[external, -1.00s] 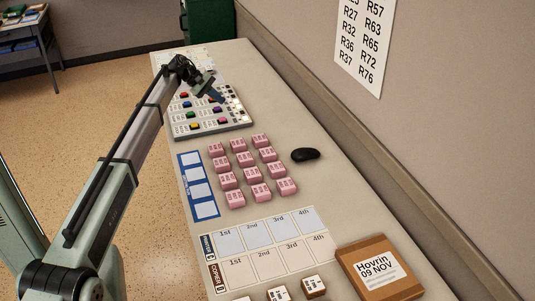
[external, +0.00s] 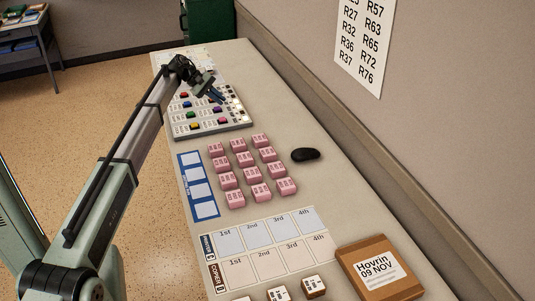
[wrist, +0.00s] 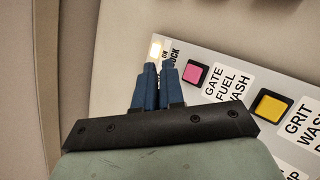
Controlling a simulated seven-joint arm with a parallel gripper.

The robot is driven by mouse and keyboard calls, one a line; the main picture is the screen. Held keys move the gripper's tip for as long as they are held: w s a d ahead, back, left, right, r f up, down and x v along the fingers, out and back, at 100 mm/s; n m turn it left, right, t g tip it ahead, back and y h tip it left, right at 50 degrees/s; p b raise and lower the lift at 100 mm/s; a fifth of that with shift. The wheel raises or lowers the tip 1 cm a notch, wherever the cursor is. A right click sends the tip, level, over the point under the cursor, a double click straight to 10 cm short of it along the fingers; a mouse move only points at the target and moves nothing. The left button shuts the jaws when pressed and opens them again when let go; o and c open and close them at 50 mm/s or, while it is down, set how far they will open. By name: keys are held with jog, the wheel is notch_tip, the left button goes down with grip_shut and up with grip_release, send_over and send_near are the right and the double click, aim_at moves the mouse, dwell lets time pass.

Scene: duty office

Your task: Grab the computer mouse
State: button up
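The computer mouse (external: 305,155) is black and lies on the table to the right of the pink blocks, near the wall side. It is not in the wrist view. My gripper (external: 218,97) is over the far button panel, well beyond the mouse and apart from it. The fingertips point at the panel's edge beside a lit button.
The button panel (external: 187,130) has coloured and lit buttons. Pink blocks (external: 228,180) stand in rows left of the mouse. A labelled chart (external: 262,266), white-topped blocks (external: 314,285) and a cardboard box (external: 378,268) are nearer. Bare table surrounds the mouse, with the wall to its right.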

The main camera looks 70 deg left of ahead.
jog(key=o, duration=1.5)
